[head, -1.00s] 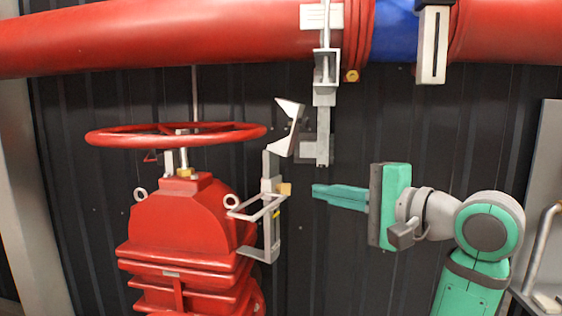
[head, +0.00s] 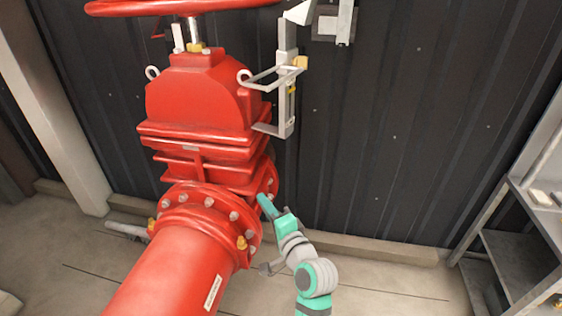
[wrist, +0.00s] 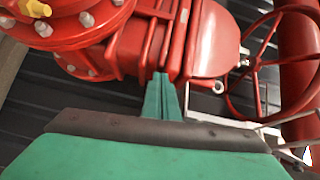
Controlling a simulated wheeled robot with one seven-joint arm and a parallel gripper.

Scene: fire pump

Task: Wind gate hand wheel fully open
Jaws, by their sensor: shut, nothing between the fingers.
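The red gate hand wheel (head: 180,6) is cut off at the top of the head view, above the red gate valve body (head: 200,95). In the wrist view the shut fingers (wrist: 161,90) point toward the valve body. I cannot tell whether they touch it.
A metal bracket (head: 287,100) stands at the valve's right side, near the wheel. A red pipe (head: 170,275) runs toward the front left. A metal shelf (head: 505,245) is at the right. The floor between pipe and shelf is mostly clear.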

